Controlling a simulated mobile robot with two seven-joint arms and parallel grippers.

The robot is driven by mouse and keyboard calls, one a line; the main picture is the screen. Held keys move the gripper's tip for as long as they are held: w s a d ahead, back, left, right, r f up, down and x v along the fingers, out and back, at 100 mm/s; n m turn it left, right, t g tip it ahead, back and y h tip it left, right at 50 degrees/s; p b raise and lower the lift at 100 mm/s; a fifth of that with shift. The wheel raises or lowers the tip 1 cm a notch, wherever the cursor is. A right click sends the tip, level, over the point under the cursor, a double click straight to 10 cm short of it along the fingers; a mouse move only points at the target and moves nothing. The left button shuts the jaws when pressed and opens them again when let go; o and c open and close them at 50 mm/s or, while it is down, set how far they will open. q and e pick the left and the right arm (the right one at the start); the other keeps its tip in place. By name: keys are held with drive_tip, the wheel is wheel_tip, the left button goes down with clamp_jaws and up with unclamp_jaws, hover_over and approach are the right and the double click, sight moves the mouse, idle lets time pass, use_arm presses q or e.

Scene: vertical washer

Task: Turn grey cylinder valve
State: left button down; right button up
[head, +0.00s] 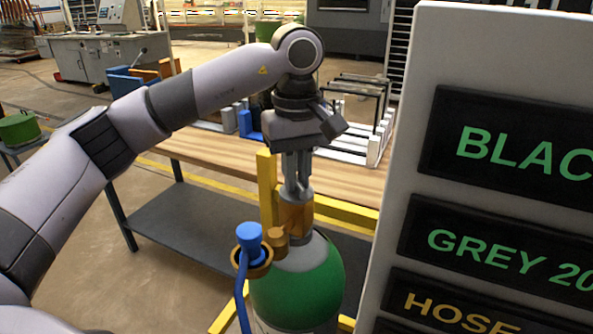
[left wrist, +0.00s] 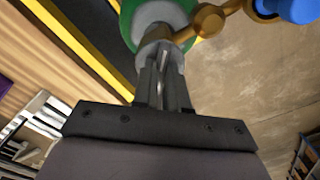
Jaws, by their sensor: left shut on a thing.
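A gas cylinder (head: 290,292) with a green upper body and grey shoulder stands upright in the lower middle of the head view. On its top is a brass valve body (head: 296,218) with a small grey valve knob (head: 309,200) above it. My left gripper (head: 298,188) points down from above and is shut on the valve knob. In the left wrist view, both fingers (left wrist: 165,82) close around the grey knob (left wrist: 158,36); the knob is partly hidden by them. The cylinder also shows there (left wrist: 127,22). My right gripper is not in view.
A blue connector (head: 249,235) with a blue hose (head: 243,290) joins the brass fitting on the left. A white sign panel (head: 425,60) reading "GREY 20" and "HOSE" fills the right side. A wooden workbench (head: 215,155) and yellow frame stand behind the cylinder.

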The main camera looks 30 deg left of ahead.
use_arm(q)
drive_tip(key=shift+m, duration=0.3)
drive_tip(key=c, duration=1.2)
unclamp_jaws()
drive_tip(key=shift+o, duration=0.2)
drive_tip(key=shift+r, duration=3.65)
